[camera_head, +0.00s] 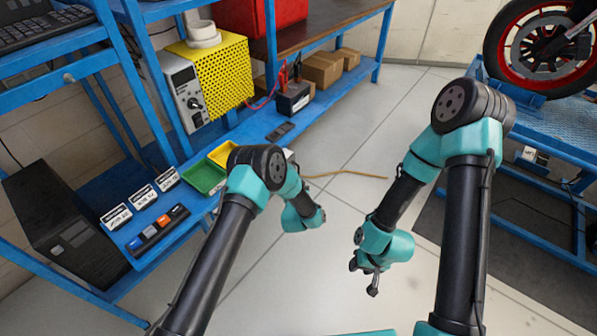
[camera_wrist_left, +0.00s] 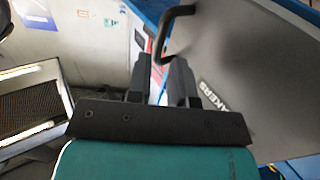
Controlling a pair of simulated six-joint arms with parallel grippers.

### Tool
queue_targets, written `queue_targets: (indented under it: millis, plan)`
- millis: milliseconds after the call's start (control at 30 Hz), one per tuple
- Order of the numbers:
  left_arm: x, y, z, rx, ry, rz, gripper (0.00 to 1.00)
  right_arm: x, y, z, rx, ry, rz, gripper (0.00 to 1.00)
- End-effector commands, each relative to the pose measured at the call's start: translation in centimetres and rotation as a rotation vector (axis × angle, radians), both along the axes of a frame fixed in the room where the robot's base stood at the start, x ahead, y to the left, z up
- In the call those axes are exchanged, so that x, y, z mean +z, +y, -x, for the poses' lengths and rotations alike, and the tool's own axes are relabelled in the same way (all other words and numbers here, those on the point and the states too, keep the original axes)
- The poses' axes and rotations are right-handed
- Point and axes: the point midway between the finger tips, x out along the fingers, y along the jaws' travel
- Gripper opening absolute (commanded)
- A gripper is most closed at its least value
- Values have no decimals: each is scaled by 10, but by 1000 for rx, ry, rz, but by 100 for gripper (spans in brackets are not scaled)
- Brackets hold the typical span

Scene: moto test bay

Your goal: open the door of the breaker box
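The breaker box door (camera_wrist_left: 255,75) is a grey panel filling the right of the left wrist view, with lettering ending in "AKERS". It looks shut, though its edges are only partly in view. A bent black handle (camera_wrist_left: 172,30) stands at the panel's left edge. My left gripper (camera_wrist_left: 160,70) is open, its two dark fingers apart, with the handle's lower end at the gap between them; I cannot tell whether they touch it. In the head view my left fingers are hidden and I cannot make out the box. My right gripper (camera_head: 365,278) hangs open and empty above the floor.
A blue shelf (camera_head: 340,80) at the left carries a yellow power unit (camera_head: 222,75), a green bin (camera_head: 203,177) and cardboard boxes (camera_head: 323,70). A motorcycle wheel (camera_head: 540,50) is on a blue stand at the right.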

Motion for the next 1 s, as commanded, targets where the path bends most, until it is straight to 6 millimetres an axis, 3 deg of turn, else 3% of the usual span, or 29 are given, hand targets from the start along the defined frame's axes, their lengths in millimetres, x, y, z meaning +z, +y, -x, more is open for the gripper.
queue_targets:
  millis: [333,767,1000]
  plan:
    - [-1,-6,-47,2,0,1,20,0,0,0,0,0,0,43]
    - [-1,-8,-56,0,1,0,20,0,0,0,0,0,0,43]
    - [0,-8,-56,0,1,0,0,0,0,0,0,0,0,43]
